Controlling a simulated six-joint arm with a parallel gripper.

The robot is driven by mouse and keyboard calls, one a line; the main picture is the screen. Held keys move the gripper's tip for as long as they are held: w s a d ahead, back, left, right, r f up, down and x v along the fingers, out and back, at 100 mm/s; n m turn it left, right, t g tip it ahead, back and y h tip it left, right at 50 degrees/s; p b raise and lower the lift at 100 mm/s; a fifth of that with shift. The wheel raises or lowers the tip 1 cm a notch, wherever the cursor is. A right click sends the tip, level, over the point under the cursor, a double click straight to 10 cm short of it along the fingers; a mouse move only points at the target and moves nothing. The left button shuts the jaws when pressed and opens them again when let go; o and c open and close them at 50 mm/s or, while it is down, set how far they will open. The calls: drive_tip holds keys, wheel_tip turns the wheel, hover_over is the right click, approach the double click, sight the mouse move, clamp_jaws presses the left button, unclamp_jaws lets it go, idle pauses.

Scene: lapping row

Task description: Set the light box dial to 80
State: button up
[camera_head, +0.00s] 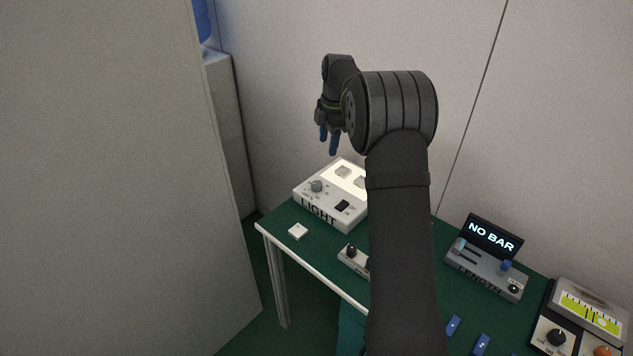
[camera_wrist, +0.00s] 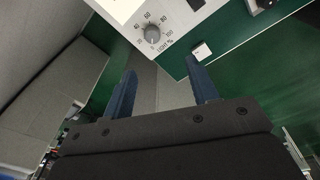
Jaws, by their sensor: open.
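The white light box (camera_head: 325,208), marked LIGHT, stands at the far left corner of the green table. Its grey round dial (camera_head: 316,186) is on the left of its top. In the wrist view the dial (camera_wrist: 152,33) has numbers around it, among them 40, 60, 80 and 100. I cannot tell which number it points at. A dark switch (camera_head: 342,205) is on the same box. My gripper (camera_head: 329,143) is open and empty, with blue fingers, above the light box and apart from it. In the wrist view the dial shows beyond the gap between the fingertips (camera_wrist: 160,68).
A small white square piece (camera_head: 298,231) lies in front of the box. A small unit with dark knobs (camera_head: 353,257) stands nearer, partly behind my arm. A NO BAR display (camera_head: 494,238) and other instruments are on the right. A grey partition (camera_head: 110,180) stands at left.

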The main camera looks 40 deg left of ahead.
sight(317, 183)
drive_tip(key=a+f+n, duration=0.1)
drive_tip(key=f, duration=0.4)
drive_tip(key=a+f+n, duration=0.1)
drive_tip(key=f, duration=0.5)
drive_tip(key=s+a+f, duration=0.1)
drive_tip(key=f, duration=0.5)
drive_tip(key=shift+a+n+t+h, duration=0.25)
drive_tip(key=shift+n+t+h, duration=0.05)
drive_tip(key=shift+n+h, duration=0.1)
drive_tip(key=c, duration=1)
